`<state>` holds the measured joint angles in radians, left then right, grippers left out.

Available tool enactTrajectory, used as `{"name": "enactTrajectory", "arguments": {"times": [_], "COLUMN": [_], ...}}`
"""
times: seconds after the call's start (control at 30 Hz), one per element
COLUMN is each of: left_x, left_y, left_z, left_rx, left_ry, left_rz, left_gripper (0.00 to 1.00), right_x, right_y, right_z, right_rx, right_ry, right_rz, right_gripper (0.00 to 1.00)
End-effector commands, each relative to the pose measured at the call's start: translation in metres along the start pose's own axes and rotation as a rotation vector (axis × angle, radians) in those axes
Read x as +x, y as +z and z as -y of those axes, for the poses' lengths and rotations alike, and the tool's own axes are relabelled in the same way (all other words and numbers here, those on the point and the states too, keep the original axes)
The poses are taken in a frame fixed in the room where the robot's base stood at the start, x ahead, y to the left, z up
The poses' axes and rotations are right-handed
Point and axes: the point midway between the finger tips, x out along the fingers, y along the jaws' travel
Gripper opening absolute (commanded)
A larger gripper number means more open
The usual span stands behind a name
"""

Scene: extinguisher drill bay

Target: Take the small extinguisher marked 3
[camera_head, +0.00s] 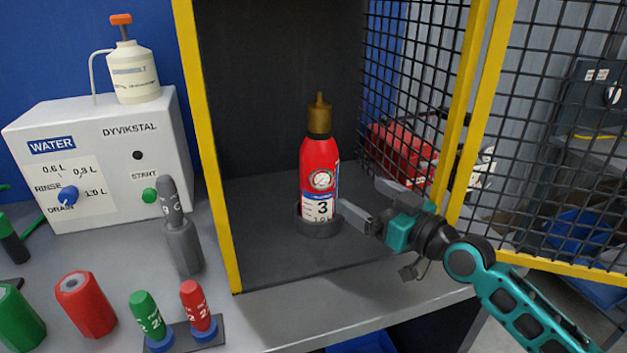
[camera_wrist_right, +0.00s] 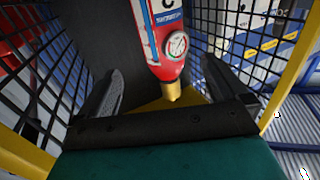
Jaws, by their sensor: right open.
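The small red extinguisher marked 3 (camera_head: 319,165) stands upright in a dark round holder (camera_head: 319,226) on the cage floor. It has a brass top, a gauge and a white label with the 3 facing me. My right gripper (camera_head: 358,192) is open and empty just right of the extinguisher, with its fingers pointing toward it. In the right wrist view the extinguisher (camera_wrist_right: 160,20) appears upside down, ahead and between the spread fingers (camera_wrist_right: 163,92); a gap seems to remain. My left gripper is not in view.
The yellow-framed mesh door (camera_head: 545,130) stands open at right. A yellow post (camera_head: 208,150) bounds the cage at left. Left of it are the water box (camera_head: 105,165), a white spray bottle (camera_head: 134,75), a grey bottle (camera_head: 183,245) and several red and green cylinders. Red equipment (camera_head: 400,150) shows behind the mesh.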

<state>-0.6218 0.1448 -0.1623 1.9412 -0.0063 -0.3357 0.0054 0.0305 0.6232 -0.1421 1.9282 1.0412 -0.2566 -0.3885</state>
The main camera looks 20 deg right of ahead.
Motion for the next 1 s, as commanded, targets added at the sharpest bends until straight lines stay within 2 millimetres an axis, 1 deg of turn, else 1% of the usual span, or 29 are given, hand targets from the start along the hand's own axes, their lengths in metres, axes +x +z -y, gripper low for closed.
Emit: {"name": "enactTrajectory", "arguments": {"times": [0.03,0.1,0.3,0.53,0.8,0.9,1.0], "left_x": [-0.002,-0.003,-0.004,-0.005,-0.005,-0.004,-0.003], "left_y": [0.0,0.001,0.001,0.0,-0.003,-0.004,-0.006], "left_z": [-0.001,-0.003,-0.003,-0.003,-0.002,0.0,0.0], "left_rx": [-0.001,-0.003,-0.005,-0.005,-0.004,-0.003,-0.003], "left_ry": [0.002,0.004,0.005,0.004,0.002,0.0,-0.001], "left_rz": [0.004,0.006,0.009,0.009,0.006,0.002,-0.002], "left_gripper": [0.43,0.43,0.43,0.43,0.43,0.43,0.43], "right_x": [0.01,0.023,0.052,0.065,0.101,0.11,0.113], "right_y": [-0.003,-0.003,-0.001,0.0,0.002,0.002,0.003], "right_z": [0.001,0.0,0.001,0.001,0.003,0.003,0.003], "right_rx": [0.003,0.003,0.003,0.003,0.003,0.001,0.0], "right_ry": [-0.001,0.001,-0.001,-0.001,-0.001,-0.002,-0.001], "right_rz": [-0.004,-0.005,-0.003,-0.001,-0.002,-0.001,0.0], "right_gripper": [1.0,1.0,1.0,1.0,1.0,1.0,1.0]}}
